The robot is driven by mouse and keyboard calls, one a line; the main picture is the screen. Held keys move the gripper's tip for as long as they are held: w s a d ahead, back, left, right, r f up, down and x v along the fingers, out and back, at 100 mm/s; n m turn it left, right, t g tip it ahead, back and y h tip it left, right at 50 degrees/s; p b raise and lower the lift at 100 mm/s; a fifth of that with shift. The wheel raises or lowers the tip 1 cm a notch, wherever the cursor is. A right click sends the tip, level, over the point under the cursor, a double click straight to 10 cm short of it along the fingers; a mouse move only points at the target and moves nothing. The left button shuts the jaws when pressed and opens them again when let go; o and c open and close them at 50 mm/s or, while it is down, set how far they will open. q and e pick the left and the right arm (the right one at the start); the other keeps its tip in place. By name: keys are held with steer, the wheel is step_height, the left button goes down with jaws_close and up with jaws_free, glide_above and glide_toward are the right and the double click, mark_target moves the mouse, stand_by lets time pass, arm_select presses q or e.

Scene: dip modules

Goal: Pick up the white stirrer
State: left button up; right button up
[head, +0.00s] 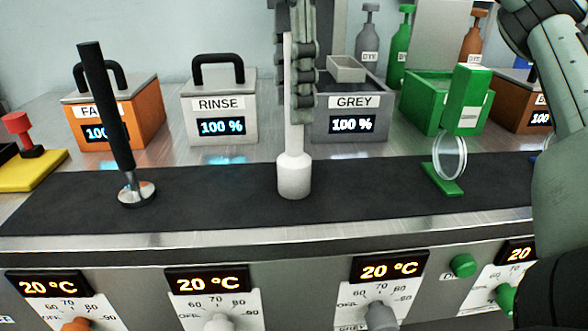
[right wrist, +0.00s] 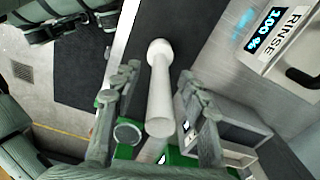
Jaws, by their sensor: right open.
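The white stirrer (head: 293,178) stands upright on the black mat, its wide foot down and its shaft rising in front of the robot. My right gripper (head: 295,100) is at the upper part of the shaft, pointing down. In the right wrist view, the white stirrer (right wrist: 160,95) runs between the two open fingers of my right gripper (right wrist: 160,78), with a visible gap on both sides. The shaft's upper part is partly hidden by the fingers in the head view. My left gripper is not in the head view.
A black-handled stirrer (head: 108,115) stands to the left on the mat (head: 225,192). A green holder with a glass disc (head: 450,157) is to the right. The RINSE tank (head: 218,105) and GREY tank (head: 350,125) stand behind. The mat around the white foot is clear.

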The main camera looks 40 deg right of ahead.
steer(key=shift+f, duration=1.25)
jaws_close()
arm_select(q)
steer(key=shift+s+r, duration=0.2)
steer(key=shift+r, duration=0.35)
arm_select(e)
steer(key=shift+r, duration=0.1)
steer(key=shift+r, duration=0.5)
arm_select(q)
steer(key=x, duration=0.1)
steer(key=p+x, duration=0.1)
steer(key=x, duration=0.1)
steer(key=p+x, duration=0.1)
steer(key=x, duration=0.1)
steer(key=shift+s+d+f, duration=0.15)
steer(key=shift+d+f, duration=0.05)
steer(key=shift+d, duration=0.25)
arm_select(e)
steer(key=s+a+r, duration=0.4)
steer(key=a+r, duration=0.5)
steer(key=a, duration=0.2)
steer(key=shift+r, duration=0.4)
